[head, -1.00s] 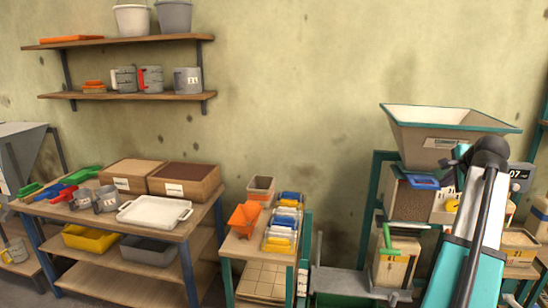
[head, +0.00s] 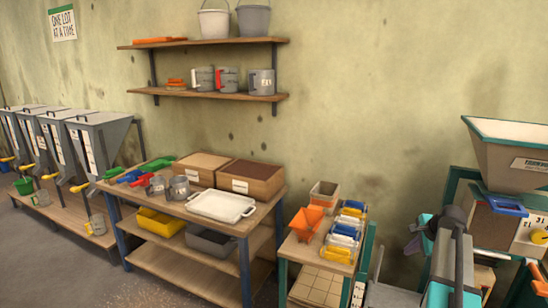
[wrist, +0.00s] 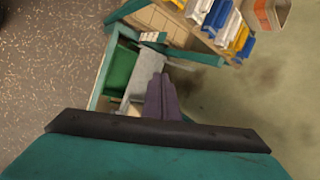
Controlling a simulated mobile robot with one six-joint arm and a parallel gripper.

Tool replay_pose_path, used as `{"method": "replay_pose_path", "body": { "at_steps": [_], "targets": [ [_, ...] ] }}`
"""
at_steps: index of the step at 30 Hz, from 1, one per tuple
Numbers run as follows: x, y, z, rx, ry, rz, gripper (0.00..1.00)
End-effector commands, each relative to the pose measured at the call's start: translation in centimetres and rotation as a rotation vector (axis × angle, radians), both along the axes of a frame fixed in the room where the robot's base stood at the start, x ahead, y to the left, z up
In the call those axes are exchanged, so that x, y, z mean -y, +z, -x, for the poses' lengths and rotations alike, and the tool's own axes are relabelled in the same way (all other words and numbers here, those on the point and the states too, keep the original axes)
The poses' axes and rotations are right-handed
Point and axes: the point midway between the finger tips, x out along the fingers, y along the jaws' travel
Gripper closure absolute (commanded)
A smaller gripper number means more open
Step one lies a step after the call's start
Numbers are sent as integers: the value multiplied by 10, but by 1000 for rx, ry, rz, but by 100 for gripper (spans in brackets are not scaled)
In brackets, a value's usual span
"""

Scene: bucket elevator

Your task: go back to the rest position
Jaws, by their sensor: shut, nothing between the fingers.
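My gripper (wrist: 163,98) is in the lower middle of the wrist view, its dark purple-grey fingers pressed together with nothing between them. Behind it in that view are a grey metal plate (wrist: 147,70) and a green panel (wrist: 119,68) of a teal-framed stand; the gripper appears apart from them. In the head view my raised arm (head: 455,265) stands at the lower right, in front of the teal machine with the large hopper (head: 510,150).
A workbench with a white tray (head: 222,206) is further left, below wall shelves (head: 210,92). Grey hoppers (head: 95,145) line the far left. Floor at front left is clear.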

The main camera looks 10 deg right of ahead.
Motion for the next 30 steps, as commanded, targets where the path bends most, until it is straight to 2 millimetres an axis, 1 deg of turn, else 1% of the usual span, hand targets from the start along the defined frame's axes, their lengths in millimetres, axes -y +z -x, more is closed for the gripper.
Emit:
{"method": "replay_pose_path", "body": {
  "at_steps": [1,5,6,8,9,14,15,17,18,23,24,29,30],
  "targets": [
    [-19,-20,-5,-21,24,-13,100],
    [-60,-62,-14,-70,81,-39,100],
    [-73,-76,-16,-86,99,-45,100],
    [-92,-95,-18,-109,128,-54,100],
    [-105,-107,-19,-124,148,-59,100],
    [-156,-156,-16,-189,228,-75,100],
    [-168,-169,-14,-205,249,-78,100],
    [-187,-186,-10,-229,282,-82,100],
    [-199,-197,-8,-244,304,-84,100],
    [-247,-242,9,-310,397,-88,100],
    [-259,-253,14,-327,420,-90,100],
    [-303,-294,38,-391,521,-89,100],
    [-314,-304,46,-407,547,-88,100]
  ]
}}
